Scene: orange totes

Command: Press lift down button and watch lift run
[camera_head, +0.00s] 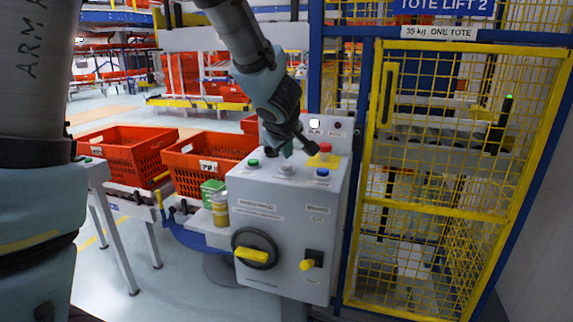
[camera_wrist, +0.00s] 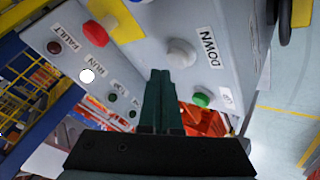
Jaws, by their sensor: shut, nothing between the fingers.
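The grey control box (camera_head: 290,205) stands beside the lift cage, with buttons on its sloped top. The DOWN button is a pale round button (camera_wrist: 181,53) with its label beside it; it also shows in the head view (camera_head: 287,169). My gripper (camera_wrist: 160,73) is shut and empty, its fingertips close beside and below the DOWN button in the wrist view. I cannot tell whether they touch it. A green button (camera_wrist: 201,100) lies to the right of the fingers. The RUN lamp (camera_wrist: 87,75) glows white; the FAULT lamp (camera_wrist: 54,47) is dark. The tote lift (camera_head: 455,170) stands behind yellow mesh.
A red mushroom button (camera_wrist: 96,34) on a yellow plate and a blue button (camera_head: 322,173) are nearby. A yellow-handled rotary switch (camera_head: 253,254) is on the box front.

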